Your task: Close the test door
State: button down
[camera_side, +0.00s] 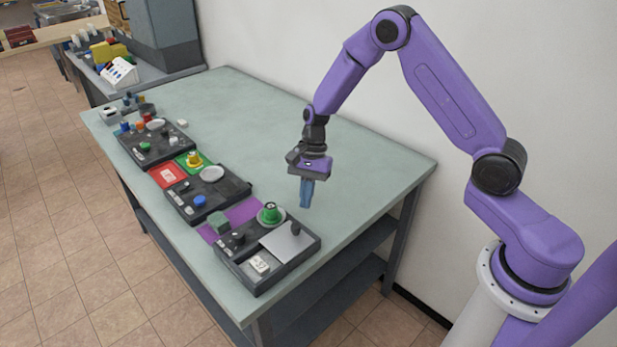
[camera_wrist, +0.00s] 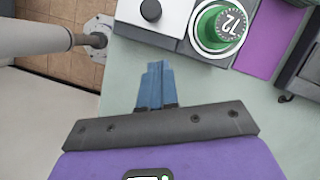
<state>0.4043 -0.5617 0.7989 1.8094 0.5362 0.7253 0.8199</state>
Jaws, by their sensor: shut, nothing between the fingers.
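The door, seemingly a light grey panel (camera_side: 287,246), is on the right part of the nearest dark box. A dark knob (camera_side: 296,228) stands at its back corner. In the wrist view the panel (camera_wrist: 172,24) shows at the top, partly cut off, with the knob (camera_wrist: 150,10) on it. It looks flat; I cannot tell whether it is fully shut. My gripper (camera_side: 306,205) points down above the table, behind the box and apart from it. Its blue fingers (camera_wrist: 155,65) are together and hold nothing.
The nearest box (camera_side: 258,285) also carries a green dial (camera_side: 270,212), also in the wrist view (camera_wrist: 222,27). Other dark boxes (camera_side: 208,193) and coloured mats line the table's left side. The table (camera_side: 240,115) is clear behind them, with a wall beyond.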

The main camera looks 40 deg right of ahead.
jog(key=shift+s+a, duration=0.45)
jog(key=shift+a, duration=0.45)
jog(key=shift+s+a, duration=0.45)
jog(key=shift+a, duration=0.4)
send_over(270, 249)
jog(key=d, duration=0.2)
jog(key=shift+w+a, duration=0.15)
jog(key=shift+w, duration=0.3)
